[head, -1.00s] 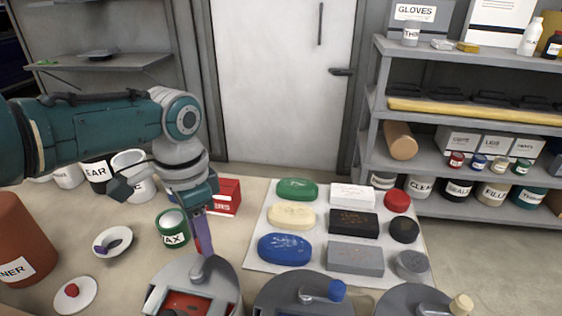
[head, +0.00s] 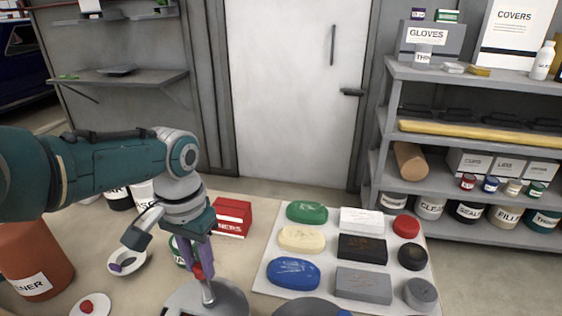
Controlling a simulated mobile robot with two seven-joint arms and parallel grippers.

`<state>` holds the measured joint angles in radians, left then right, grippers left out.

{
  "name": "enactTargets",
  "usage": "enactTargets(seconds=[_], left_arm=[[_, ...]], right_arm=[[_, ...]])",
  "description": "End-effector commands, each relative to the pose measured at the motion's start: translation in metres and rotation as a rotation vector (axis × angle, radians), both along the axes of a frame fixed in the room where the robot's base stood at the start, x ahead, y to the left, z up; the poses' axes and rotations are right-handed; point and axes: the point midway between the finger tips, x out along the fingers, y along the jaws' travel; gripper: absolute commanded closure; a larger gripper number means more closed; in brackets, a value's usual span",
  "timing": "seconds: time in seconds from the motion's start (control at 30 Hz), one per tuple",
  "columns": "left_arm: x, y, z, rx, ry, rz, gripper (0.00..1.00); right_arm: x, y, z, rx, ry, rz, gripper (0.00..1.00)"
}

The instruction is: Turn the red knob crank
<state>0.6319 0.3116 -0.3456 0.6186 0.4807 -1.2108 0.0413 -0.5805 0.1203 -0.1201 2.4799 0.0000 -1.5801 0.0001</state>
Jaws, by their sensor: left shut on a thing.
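The red knob (head: 197,271) sits on a grey crank above a round grey-lidded machine (head: 232,295) at the bottom edge. My left gripper (head: 199,264) comes down from above with its purple fingers shut on the red knob, which they partly hide. The crank's metal arm (head: 208,291) shows just below the fingers. The lower part of the machine is cut off by the frame. My right gripper is not in view.
Another grey lid (head: 308,307) shows at the bottom.

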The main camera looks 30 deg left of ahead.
Motion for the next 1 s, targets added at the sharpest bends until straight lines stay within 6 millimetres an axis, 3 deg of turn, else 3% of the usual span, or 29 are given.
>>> enactTargets(seconds=[0.4, 0.43, 0.6, 0.7, 1.0], left_arm=[[-0.0001, -0.0004, 0.0008, -0.001, 0.001, 0.006, 1.00], [0.0000, -0.0004, 0.0008, -0.001, 0.001, 0.006, 0.68], [0.0000, -0.0003, 0.0006, -0.001, 0.000, 0.005, 0.49], [-0.0001, -0.0002, 0.0005, -0.001, 0.000, 0.005, 0.39], [-0.0001, 0.0002, 0.0066, 0.000, 0.000, 0.005, 0.39]], right_arm=[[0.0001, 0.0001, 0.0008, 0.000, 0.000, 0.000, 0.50], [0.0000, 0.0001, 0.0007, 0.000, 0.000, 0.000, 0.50], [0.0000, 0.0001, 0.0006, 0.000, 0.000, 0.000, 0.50], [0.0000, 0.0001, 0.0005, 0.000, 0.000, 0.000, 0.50], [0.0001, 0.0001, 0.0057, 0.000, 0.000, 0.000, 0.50]])
